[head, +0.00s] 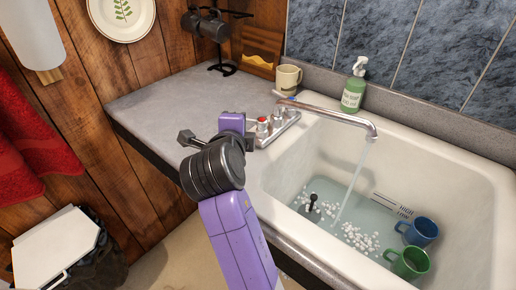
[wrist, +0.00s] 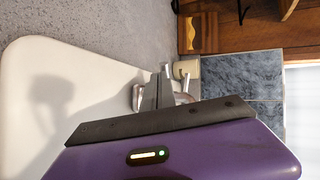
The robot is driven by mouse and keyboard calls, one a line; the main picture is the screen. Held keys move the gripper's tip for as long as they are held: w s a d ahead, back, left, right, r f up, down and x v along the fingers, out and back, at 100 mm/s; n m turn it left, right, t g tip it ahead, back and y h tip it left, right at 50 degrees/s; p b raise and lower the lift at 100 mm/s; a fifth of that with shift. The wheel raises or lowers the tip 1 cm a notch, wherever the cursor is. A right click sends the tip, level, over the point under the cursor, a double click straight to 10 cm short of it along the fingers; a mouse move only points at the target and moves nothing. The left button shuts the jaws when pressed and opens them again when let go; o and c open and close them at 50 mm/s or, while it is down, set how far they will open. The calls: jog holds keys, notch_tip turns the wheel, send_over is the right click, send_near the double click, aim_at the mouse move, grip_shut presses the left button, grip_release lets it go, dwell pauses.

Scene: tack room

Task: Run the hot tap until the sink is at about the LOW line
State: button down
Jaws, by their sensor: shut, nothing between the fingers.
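The white sink (head: 465,190) holds shallow water (head: 345,215) with white foam patches. A stream runs into it from the chrome spout (head: 335,112). The red-marked hot tap handle (head: 262,125) stands at the tap's near end; another handle (head: 278,117) is behind it. My gripper (head: 251,143) is shut and empty, close beside the hot handle; I cannot tell whether it touches. In the wrist view its fingers (wrist: 161,90) point at the tap and partly hide it. A pale strip with dark marks (head: 392,205) is on the sink's far wall, just above the water; no LOW lettering is readable.
A blue mug (head: 420,232) and a green mug (head: 409,263) sit in the water. A black plug-like piece (head: 312,204) stands near the sink's left end. A cream mug (head: 288,78) and green soap bottle (head: 354,90) stand behind the tap. The grey counter (head: 160,100) is mostly clear.

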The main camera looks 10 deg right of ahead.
jog(key=m+h+b, duration=0.1)
jog(key=w+g+h+b, duration=0.1)
jog(key=b, duration=0.1)
jog(key=f+m+b, duration=0.1)
jog(key=b, duration=0.1)
jog(key=shift+w+a+m+h, duration=0.2)
jog(key=shift+a+m+h, duration=0.1)
jog(key=shift+h, duration=0.1)
jog(key=m+g+h+b, duration=0.1)
jog(key=w+m+g+b, duration=0.1)
jog(key=b, duration=0.1)
jog(key=shift+w+d+r+h, duration=0.1)
jog(key=shift+d+r+h, duration=0.1)
jog(key=shift+h, duration=0.2)
jog(key=w+b, duration=0.1)
jog(key=b, duration=0.2)
jog(key=shift+w+r, duration=0.1)
jog(key=shift+r, duration=0.1)
jog(key=shift+w, duration=0.1)
